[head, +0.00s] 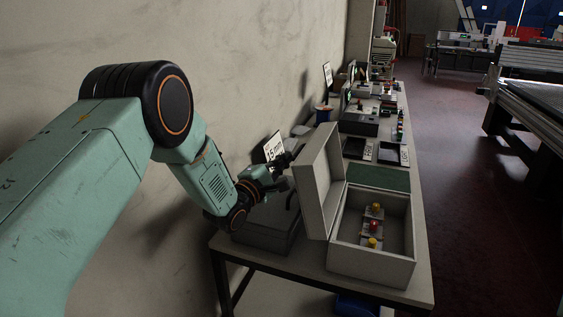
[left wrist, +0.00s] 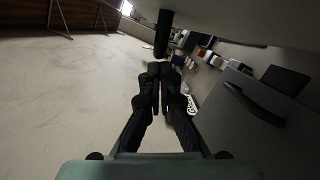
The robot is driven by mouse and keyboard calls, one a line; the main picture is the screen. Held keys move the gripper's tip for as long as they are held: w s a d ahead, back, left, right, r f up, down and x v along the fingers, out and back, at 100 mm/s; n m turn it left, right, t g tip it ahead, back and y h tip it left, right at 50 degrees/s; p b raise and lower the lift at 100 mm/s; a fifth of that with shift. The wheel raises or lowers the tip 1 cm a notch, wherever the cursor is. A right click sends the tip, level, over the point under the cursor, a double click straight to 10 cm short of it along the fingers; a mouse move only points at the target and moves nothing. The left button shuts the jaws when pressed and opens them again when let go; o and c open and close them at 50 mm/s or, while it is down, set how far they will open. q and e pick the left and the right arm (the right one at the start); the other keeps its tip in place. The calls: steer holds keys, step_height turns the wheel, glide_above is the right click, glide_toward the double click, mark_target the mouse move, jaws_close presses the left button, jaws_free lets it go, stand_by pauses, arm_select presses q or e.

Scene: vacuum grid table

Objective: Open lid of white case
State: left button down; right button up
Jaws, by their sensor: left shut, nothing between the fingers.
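The white case (head: 372,264) stands on the near end of the table in the head view. Its lid (head: 312,196) is raised, standing steeply on the case's left side and leaning slightly left. My right gripper is not in view.
A dark grey case (head: 262,236) with a black handle sits left of the lid, under my left arm. A "15 mm" sign (head: 273,148) stands behind my gripper. Trays and devices line the table farther back.

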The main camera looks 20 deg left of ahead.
mark_target(306, 147)
arm_select(q)
steer(key=d+r+m+p, duration=0.1)
steer(key=d+r+m, duration=0.1)
steer(key=d+r+m+g+p, duration=0.1)
steer(key=d+r+p, duration=0.1)
steer(key=d, duration=0.1)
steer(key=shift+s+d+r+m, duration=0.15)
steer(key=shift+s+r+m, duration=0.1)
steer(key=shift+m, duration=0.15)
steer(key=shift+d+r+m, duration=0.1)
steer(key=shift+d+m, duration=0.2)
steer(key=shift+d, duration=0.25)
steer(key=shift+a, duration=0.25)
steer(key=v, duration=1.2)
